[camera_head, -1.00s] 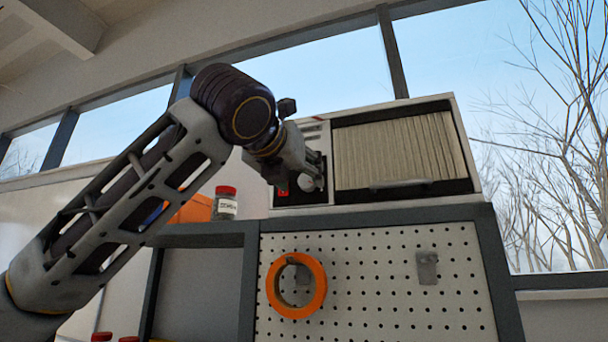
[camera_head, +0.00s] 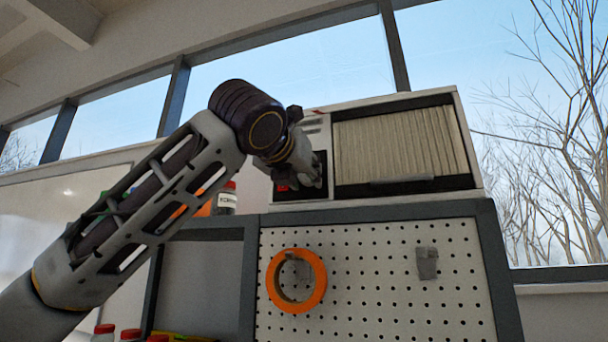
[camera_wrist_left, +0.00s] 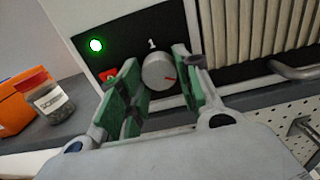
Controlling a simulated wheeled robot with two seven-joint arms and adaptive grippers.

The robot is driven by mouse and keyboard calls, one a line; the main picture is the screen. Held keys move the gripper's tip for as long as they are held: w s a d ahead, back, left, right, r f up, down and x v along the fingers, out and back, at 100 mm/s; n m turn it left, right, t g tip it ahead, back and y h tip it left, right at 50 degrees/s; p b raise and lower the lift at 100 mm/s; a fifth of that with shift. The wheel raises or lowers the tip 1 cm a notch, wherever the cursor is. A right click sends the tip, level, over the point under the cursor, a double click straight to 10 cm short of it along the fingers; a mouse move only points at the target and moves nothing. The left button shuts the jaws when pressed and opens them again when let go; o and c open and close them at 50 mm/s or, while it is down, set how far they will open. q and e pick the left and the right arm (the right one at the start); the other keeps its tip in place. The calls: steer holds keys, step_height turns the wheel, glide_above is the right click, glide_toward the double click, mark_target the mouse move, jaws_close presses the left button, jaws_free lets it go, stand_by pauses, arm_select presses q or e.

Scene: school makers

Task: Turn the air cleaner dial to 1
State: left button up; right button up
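The air cleaner (camera_head: 325,198) is a white box with a pleated filter, standing on top of the cabinet. Its black control panel shows in the left wrist view, with a round grey dial (camera_wrist_left: 158,72) and a "1" above it. The dial's red mark points right and slightly down, away from the "1". My left gripper (camera_head: 312,174) is at the panel and hides the dial in the head view. In the wrist view its green-padded fingers (camera_wrist_left: 158,76) are apart, one on each side of the dial; I cannot tell whether they touch it. My right gripper is not in view.
A lit green lamp (camera_wrist_left: 96,45) and a red switch (camera_wrist_left: 109,75) are left of the dial. A metal handle (camera_wrist_left: 296,70) lies to its right. A red-lidded jar (camera_head: 227,198) and an orange box (camera_wrist_left: 14,107) stand left. Orange tape (camera_head: 319,283) hangs on the pegboard below.

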arm_select(q)
steer(key=shift+c, duration=0.9)
steer(key=shift+n, duration=0.5)
steer(key=n+b, duration=0.1)
steer(key=n, duration=2.2)
steer(key=shift+d+r+b, duration=0.1)
steer(key=shift+b, duration=0.3)
